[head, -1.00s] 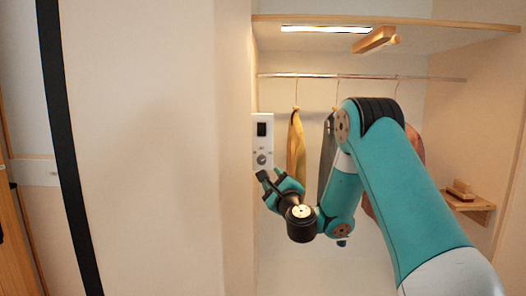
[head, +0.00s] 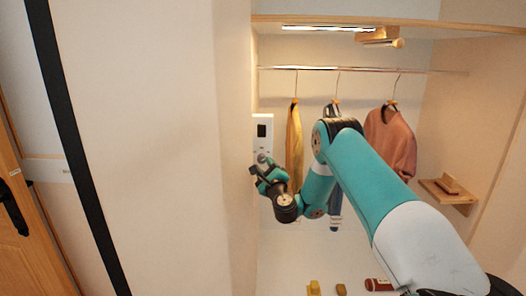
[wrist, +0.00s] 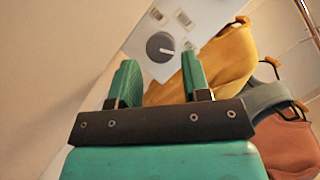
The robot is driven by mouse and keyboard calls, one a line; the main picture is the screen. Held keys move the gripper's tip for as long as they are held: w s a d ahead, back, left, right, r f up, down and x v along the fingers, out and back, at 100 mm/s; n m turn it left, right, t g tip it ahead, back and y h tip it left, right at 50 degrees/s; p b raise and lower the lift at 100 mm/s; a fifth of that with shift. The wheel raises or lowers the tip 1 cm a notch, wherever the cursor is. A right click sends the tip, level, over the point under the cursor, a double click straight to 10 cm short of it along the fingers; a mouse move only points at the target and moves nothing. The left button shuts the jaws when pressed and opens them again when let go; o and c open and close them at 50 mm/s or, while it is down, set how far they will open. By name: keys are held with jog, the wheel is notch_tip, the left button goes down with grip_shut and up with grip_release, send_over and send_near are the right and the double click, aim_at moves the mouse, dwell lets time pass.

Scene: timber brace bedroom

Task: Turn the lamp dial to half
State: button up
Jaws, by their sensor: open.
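The lamp dial (wrist: 160,46) is a round dark grey knob with a pale mark, on a white wall panel (wrist: 196,22). In the head view the panel (head: 262,128) hangs on the closet's left side wall, with the dial (head: 262,157) partly hidden behind my gripper. My gripper (head: 261,171) is just below the dial. In the wrist view my gripper (wrist: 160,82) has its two fingers apart and empty, with the dial beyond the tips, roughly between them and not touched. The lit lamp strip (head: 327,29) is under the top shelf.
A yellow garment (head: 294,145), a dark one and a pink sweater (head: 391,140) hang from the rail (head: 360,70), right of the panel. A small wooden shelf (head: 449,191) is on the right wall. A wooden door (head: 22,235) stands at far left.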

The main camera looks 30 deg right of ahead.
aim_at(262, 159)
jog(key=shift+w+d+r+p, duration=0.1)
jog(key=shift+w+r+p, duration=0.3)
jog(key=shift+p, duration=0.75)
jog(key=shift+w+d+r+p, duration=0.15)
jog(key=shift+w+p, duration=0.45)
jog(key=shift+p, duration=0.5)
jog(key=shift+w+f+p, duration=0.1)
jog(key=shift+w+p, duration=0.15)
jog(key=shift+p, duration=0.3)
jog(key=c, duration=0.7)
